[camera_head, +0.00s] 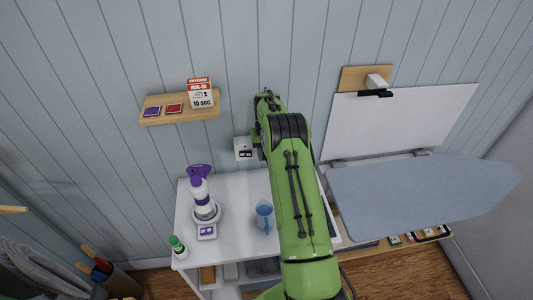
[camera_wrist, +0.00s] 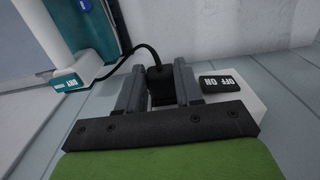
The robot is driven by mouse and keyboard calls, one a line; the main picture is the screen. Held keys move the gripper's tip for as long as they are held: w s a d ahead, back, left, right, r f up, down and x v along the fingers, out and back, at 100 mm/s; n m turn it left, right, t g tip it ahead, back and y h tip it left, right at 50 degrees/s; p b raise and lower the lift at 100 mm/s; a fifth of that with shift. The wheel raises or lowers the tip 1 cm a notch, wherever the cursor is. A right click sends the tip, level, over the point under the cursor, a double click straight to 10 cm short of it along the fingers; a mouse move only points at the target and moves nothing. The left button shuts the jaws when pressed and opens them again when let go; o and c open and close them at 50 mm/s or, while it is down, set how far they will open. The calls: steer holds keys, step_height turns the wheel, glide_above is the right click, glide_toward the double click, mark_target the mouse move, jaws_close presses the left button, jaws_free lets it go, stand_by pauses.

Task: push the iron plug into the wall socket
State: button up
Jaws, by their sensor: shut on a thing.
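The black iron plug (camera_wrist: 156,78) is between the two grey fingers of my gripper (camera_wrist: 158,82) in the wrist view, and the gripper is shut on it. A black cord (camera_wrist: 140,50) runs from it to a teal and white body (camera_wrist: 88,62), which looks like the iron. The white wall socket (camera_wrist: 252,98), with a black OFF/ON switch, lies just beside and behind the right finger. The socket (camera_head: 243,146) shows on the wall in the head view, left of my green arm. The arm hides the gripper and plug there. I cannot tell whether the prongs are in the socket.
A wooden shelf (camera_head: 155,120) is up left. A grey-blue ironing board (camera_head: 420,190) spreads at the right.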

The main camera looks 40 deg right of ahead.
steer(key=shift+w, duration=0.1)
steer(key=o, duration=1.1)
step_height(320, 180, up, 16)
steer(key=p, duration=0.1)
steer(key=shift+f, duration=0.1)
